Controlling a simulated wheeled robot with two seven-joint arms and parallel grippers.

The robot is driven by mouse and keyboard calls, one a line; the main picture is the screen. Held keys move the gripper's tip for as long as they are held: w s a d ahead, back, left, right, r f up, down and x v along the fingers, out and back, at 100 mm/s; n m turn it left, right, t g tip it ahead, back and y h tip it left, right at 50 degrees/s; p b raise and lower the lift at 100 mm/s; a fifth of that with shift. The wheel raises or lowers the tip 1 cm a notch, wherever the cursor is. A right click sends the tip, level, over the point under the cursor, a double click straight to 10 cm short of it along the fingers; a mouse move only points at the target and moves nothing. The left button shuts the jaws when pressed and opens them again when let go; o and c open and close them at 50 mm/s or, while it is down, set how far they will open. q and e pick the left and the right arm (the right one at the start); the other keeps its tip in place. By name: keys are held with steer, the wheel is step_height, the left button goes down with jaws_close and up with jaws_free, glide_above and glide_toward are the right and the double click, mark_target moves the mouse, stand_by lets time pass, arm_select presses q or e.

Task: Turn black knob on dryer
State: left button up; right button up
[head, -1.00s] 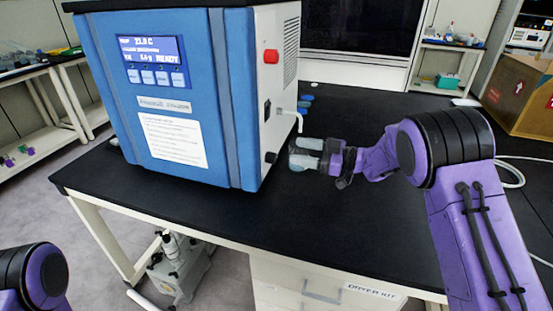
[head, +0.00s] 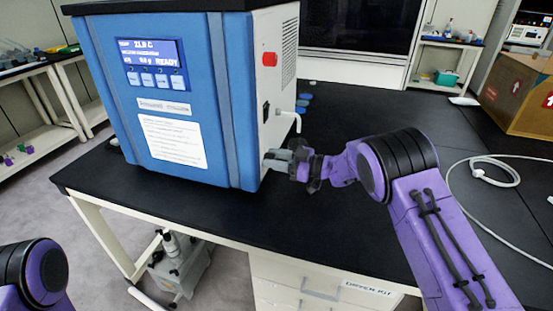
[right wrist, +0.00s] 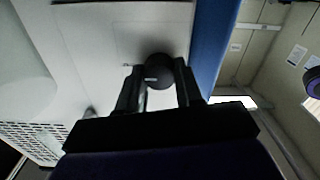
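The black knob (right wrist: 159,71) is a small round knob with a pale mark, on the white side panel of the dryer (head: 170,100). In the right wrist view it sits at the fingertips of my right gripper (right wrist: 158,80), with one finger on each side. The fingers are spread, and a gap shows beside the left finger; I cannot tell whether the right one touches. In the head view my right gripper (head: 274,160) is at the low front corner of that panel and hides the knob. Only a purple link of my left arm shows at lower left.
A white spout (head: 290,116) sticks out of the panel just above my right gripper. A red switch (head: 270,58) is higher up. Blue caps (head: 304,102) lie behind the spout. A white cable (head: 490,172) curls on the black bench (head: 400,125) at right.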

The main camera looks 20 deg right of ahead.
steer(key=shift+d, duration=0.15)
steer(key=n+b, duration=0.5)
steer(key=b, duration=0.2)
steer(key=f+n+b, duration=0.1)
steer(key=n+b, duration=0.5)
steer(key=b, duration=0.2)
steer(key=n+b, duration=0.5)
steer(key=b, duration=0.3)
steer(key=shift+s+a+f, duration=0.1)
steer(key=shift+a+f, duration=0.05)
steer(key=shift+a, duration=0.05)
steer(key=shift+r+n+b, duration=0.25)
steer(key=shift+n+b, duration=0.85)
steer(key=shift+b, duration=0.05)
